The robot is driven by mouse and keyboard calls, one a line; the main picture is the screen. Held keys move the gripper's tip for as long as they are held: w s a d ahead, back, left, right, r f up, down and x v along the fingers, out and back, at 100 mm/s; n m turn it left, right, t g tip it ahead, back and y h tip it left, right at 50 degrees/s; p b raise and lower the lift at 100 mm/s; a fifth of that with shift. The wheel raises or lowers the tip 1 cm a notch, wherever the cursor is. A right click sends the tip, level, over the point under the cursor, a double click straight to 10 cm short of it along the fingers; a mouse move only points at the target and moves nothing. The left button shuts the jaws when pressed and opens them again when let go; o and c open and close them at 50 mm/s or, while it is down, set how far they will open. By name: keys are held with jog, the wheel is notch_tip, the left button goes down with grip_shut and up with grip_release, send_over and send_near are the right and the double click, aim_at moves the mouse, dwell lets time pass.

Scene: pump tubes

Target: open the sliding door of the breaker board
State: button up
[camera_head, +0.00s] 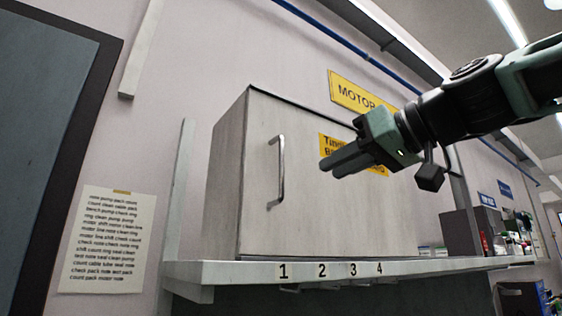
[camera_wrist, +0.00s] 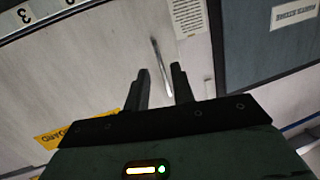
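The breaker board (camera_head: 225,180) is a pale grey box on a shelf. Its front sliding door (camera_head: 330,225) looks closed and carries an upright silver bar handle (camera_head: 281,170) near its left edge. My gripper (camera_head: 326,166) is in front of the door, right of the handle and apart from it, and partly covers a yellow label (camera_head: 328,143). In the wrist view, whose picture is turned over, my gripper (camera_wrist: 161,70) has its two dark fingers apart with nothing held. The handle (camera_wrist: 157,58) shows beyond the fingertips, in line with the gap.
The shelf (camera_head: 220,272) bears numbers 1 to 4 along its front edge. A yellow motor sign (camera_head: 352,90) hangs on the wall behind. A paper note (camera_head: 108,240) is on the left wall. Dark boxes and small items (camera_head: 470,230) stand at the right. The space before the door is clear.

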notch_tip(320, 180, up, 8)
jog(key=s+d+t+y, duration=0.1)
jog(key=s+d+t, duration=0.1)
jog(key=d, duration=0.1)
jog(key=p+x, duration=0.9)
jog(key=x, duration=0.8)
jog(key=shift+w+a+f+n+p, duration=0.15)
jog(key=shift+a+f+n+p, duration=0.15)
jog(key=shift+a+f, duration=0.1)
grip_shut()
